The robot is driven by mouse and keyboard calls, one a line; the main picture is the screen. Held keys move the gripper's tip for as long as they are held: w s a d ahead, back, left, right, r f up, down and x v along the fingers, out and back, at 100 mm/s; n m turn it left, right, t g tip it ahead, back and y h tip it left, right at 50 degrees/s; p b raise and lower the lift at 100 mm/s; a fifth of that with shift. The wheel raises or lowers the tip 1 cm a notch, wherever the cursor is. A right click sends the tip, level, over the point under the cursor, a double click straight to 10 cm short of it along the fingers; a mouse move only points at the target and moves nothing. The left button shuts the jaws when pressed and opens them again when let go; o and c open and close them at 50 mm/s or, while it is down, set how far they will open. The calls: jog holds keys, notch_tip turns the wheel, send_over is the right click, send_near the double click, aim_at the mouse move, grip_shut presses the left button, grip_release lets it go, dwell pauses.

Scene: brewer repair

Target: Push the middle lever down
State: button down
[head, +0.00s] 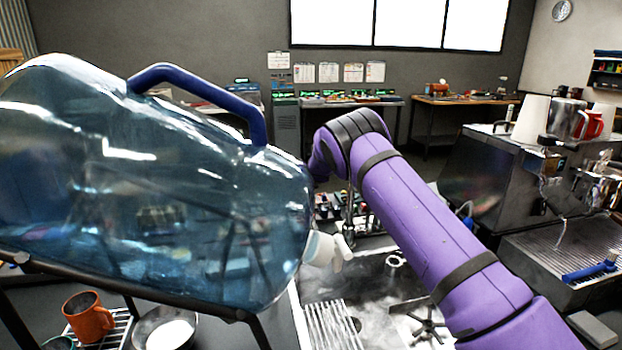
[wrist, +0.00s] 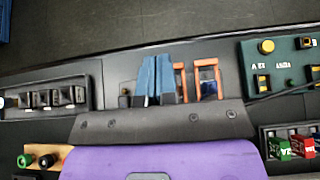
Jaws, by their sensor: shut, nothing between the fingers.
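In the wrist view, my gripper (wrist: 156,78) shows as two blue fingers side by side, shut and empty. Just right of them stand two upright orange lever loops, a left one (wrist: 181,72) partly behind the right finger and a right one (wrist: 208,64). A third lever is not clearly visible; the fingers and my grey-and-purple hand hide much of that area. I cannot tell whether a finger touches a lever. In the head view, the levers and my gripper are hidden; my purple arm reaches back behind the bottle.
A large blue water bottle (head: 150,200) on a dark rack fills the head view's left. An espresso machine (head: 500,185) stands right. In the wrist view, a black socket block (wrist: 46,98) lies left, a green test board (wrist: 285,65) right, with red and green parts below it.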

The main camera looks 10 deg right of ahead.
jog(key=v, duration=1)
jog(key=shift+s, duration=0.2)
jog(key=shift+r, duration=0.2)
jog(key=s+d+r+m+h, duration=0.2)
jog(key=s+d+r+m, duration=0.75)
jog(key=r+m, duration=0.3)
jog(key=s+d+r+m+g, duration=0.1)
jog(key=s+d+r+m, duration=0.1)
jog(key=s+r+m, duration=0.35)
jog(key=s+d+r+m+g, duration=0.1)
jog(key=s+r+m, duration=0.15)
jog(key=s, duration=0.65)
jog(key=s+a+r+m+g+y, duration=0.15)
jog(key=s+m, duration=0.35)
jog(key=s, duration=0.6)
jog(key=s+r+m+g+h, duration=0.1)
jog(key=s+r+m, duration=0.25)
jog(key=s, duration=0.75)
jog(key=s+a+f+m+g, duration=0.1)
jog(key=s+a+f+m, duration=0.1)
jog(key=s, duration=0.7)
jog(key=s+a+f+m+y, duration=0.1)
jog(key=s+a+f+m, duration=0.1)
jog(key=s+m, duration=0.3)
jog(key=s, duration=0.4)
jog(key=shift+s+a+g, duration=0.15)
jog(key=shift+s+g, duration=0.1)
jog(key=shift+g, duration=0.1)
jog(key=shift+r+y, duration=0.1)
jog(key=shift+y, duration=0.15)
